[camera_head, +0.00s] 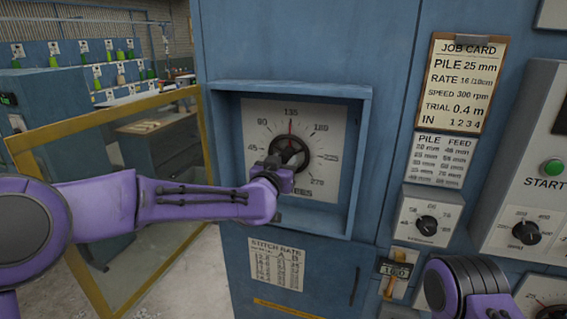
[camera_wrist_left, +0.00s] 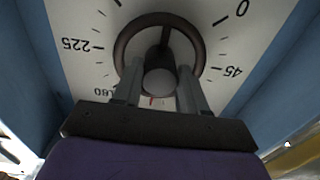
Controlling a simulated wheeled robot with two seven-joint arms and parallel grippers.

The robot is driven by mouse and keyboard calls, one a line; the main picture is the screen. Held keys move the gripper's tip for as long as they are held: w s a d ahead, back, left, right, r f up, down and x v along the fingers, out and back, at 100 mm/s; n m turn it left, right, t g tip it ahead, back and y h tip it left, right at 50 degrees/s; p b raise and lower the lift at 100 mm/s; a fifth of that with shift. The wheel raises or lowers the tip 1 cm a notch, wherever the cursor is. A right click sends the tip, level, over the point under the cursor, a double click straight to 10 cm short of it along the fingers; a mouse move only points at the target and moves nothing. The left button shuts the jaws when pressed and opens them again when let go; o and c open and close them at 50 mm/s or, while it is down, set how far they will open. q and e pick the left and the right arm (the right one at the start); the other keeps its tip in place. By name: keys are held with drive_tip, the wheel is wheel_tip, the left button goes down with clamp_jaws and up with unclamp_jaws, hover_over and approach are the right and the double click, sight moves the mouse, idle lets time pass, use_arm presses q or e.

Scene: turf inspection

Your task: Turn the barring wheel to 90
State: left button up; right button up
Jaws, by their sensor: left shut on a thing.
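The barring wheel (camera_head: 301,146) is a small dark ring at the middle of a white dial (camera_head: 330,130), set in a blue recessed box. The dial shows 45, 90, 135, 180, 225 and 270. A red pointer line (camera_head: 290,127) above the wheel points close to 135. My left gripper (camera_head: 284,172) is at the wheel's lower side and partly hides it. In the left wrist view, the gripper's fingers (camera_wrist_left: 160,80) stand on either side of a round grey knob on the wheel (camera_wrist_left: 124,45), shut on it.
The recessed box's rim (camera_head: 361,160) surrounds the dial closely. Right of it are a job card (camera_head: 466,85), a small knob panel (camera_head: 427,217) and a START button (camera_head: 553,167). A yellow-framed panel (camera_head: 95,120) stands at the left, behind my left arm.

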use_arm(q)
drive_tip(key=n+b, duration=0.3)
drive_tip(key=n, duration=0.5)
drive_tip(key=shift+d+n+b, duration=0.1)
drive_tip(key=shift+n+b, duration=0.2)
idle(0.5)
drive_tip(key=o, duration=1.1)
